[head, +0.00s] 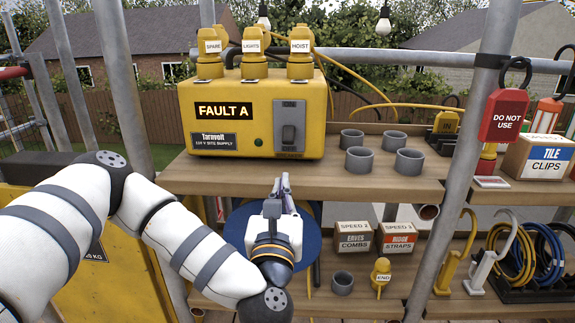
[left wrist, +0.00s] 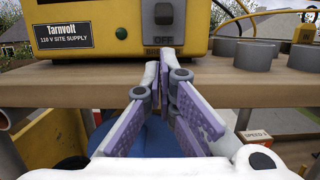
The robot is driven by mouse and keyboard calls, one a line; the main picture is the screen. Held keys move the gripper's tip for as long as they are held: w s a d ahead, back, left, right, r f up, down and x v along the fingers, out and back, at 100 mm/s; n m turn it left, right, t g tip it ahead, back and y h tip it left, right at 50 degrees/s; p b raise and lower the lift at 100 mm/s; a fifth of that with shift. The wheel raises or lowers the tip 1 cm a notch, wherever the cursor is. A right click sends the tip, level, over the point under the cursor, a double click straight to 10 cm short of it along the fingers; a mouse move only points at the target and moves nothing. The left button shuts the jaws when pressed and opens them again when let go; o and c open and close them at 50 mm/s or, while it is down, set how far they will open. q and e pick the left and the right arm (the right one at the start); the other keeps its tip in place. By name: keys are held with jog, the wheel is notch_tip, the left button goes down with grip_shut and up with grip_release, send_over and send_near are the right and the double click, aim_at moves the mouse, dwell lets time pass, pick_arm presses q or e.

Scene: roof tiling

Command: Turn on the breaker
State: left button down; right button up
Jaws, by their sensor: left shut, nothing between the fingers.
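The breaker (head: 290,127) is a grey panel with a dark grey switch on the front right of a yellow supply box (head: 222,133). Its lower part shows in the left wrist view (left wrist: 164,16), above a label that seems to read OFF. I cannot tell for sure which way the switch lies. My left gripper (head: 281,182) is shut and empty, pointing up at the shelf edge below the breaker and apart from the switch. In the left wrist view its fingertips (left wrist: 165,62) meet just below the box. My right gripper is not in view.
The box stands on a wooden shelf (head: 370,181), with several grey cups (head: 360,159) to its right. Yellow plugs (head: 254,45) sit on its top. A red DO NOT USE tag (head: 503,115) hangs by the right pole. Two small boxes (head: 397,239) are on the lower shelf.

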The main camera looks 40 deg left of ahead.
aim_at(289, 135)
pick_arm(q)
jog(key=p+x, duration=0.1)
jog(key=x, duration=0.8)
jog(key=shift+w+a, duration=0.15)
jog(key=shift+w, duration=0.2)
